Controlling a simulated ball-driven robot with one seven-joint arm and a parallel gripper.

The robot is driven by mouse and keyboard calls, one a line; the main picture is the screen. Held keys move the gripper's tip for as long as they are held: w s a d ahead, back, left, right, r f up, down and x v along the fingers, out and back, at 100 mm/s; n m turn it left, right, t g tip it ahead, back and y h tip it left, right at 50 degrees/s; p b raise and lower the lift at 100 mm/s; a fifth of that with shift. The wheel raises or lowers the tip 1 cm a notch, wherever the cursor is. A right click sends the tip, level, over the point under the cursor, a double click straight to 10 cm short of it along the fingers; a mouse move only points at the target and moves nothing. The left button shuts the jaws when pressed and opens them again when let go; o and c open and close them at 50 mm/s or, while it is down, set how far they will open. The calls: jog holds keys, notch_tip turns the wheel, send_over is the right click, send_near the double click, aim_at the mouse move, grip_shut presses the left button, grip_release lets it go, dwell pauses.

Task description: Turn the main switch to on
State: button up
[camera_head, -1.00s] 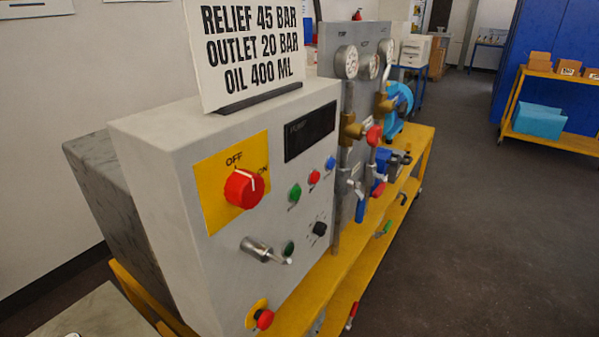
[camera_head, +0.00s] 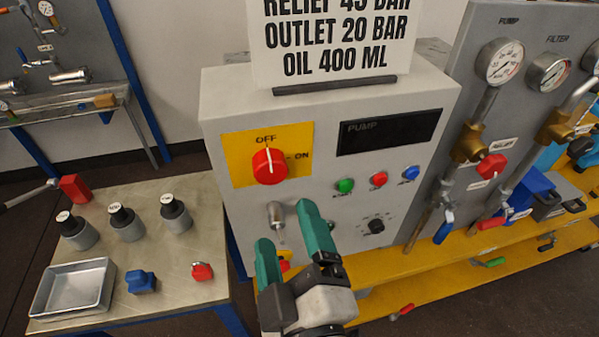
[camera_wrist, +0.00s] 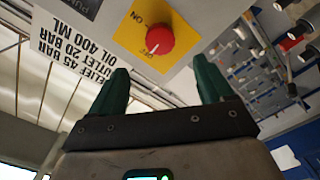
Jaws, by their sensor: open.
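The main switch (camera_head: 269,166) is a red round knob with a white line, on a yellow plate (camera_head: 239,147) marked OFF at the top and ON at the right. Its white line points up toward OFF. My gripper (camera_head: 286,228) has green fingers spread apart with nothing between them. In the head view it is below the knob and in front of the grey panel. In the wrist view the knob (camera_wrist: 146,41) shows upside down beyond the gap between the fingertips (camera_wrist: 160,78), apart from them.
A metal key-like lever (camera_head: 277,215) and start, stop and reset-type buttons (camera_head: 378,179) sit on the panel near the knob. A sign (camera_head: 333,40) stands on top. A side table (camera_head: 190,242) with a tray and fittings is at left; gauges and pipes (camera_head: 470,140) are at right.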

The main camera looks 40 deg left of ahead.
aim_at(272, 176)
jog(key=p+x, duration=0.2)
jog(key=x, duration=0.8)
jog(key=shift+f, duration=0.1)
jog(key=c, duration=1)
